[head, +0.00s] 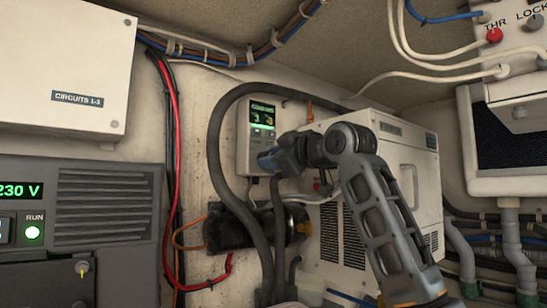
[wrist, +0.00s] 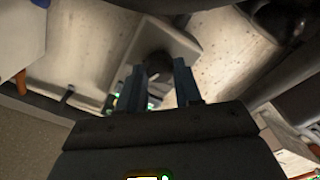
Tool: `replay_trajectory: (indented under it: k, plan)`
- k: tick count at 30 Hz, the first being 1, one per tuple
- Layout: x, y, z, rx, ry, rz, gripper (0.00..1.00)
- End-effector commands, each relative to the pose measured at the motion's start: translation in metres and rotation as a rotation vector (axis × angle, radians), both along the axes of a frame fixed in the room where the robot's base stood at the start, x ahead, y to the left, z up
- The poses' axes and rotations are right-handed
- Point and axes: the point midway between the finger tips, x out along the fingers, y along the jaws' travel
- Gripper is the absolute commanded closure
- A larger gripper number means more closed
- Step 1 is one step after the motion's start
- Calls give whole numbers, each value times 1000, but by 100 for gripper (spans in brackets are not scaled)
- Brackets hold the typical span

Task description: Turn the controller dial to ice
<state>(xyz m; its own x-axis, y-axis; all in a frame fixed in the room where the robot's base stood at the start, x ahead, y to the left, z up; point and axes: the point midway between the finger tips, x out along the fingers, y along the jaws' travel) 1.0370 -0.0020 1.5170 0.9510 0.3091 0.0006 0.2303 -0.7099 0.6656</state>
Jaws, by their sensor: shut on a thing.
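The controller (head: 243,135) is a pale upright box on the wall, with a lit green display (head: 262,115) near its top. I cannot read the display's small text. In the wrist view the controller's pale face (wrist: 185,45) carries a dark round dial (wrist: 158,62). My gripper (head: 264,160) is at the lower part of the controller and hides the dial in the head view. In the wrist view my gripper (wrist: 158,72) has one finger on each side of the dial and is shut on it. The dial's pointer and markings cannot be made out.
A thick dark hose (head: 216,150) loops close around the controller's left side and top. A dark cylinder (head: 228,228) sits below it. A white louvred unit (head: 375,135) stands close on the right, behind my arm. Red and black cables (head: 172,150) run down the left.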

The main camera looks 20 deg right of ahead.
Motion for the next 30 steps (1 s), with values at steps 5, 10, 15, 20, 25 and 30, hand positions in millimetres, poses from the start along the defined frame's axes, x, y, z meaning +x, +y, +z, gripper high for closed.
replay_trajectory:
  k: [5, 10, 15, 20, 25, 30]
  plan:
    - [1, -1, -3, 0, 6, -1, 96]
    - [1, -1, -3, -1, 6, -1, 64]
    - [0, 0, -2, -1, 3, -1, 48]
    - [0, 0, -1, -1, 2, -1, 40]
    - [-1, -1, -1, -1, 1, 0, 40]
    - [-16, -6, -3, -1, -1, -1, 40]
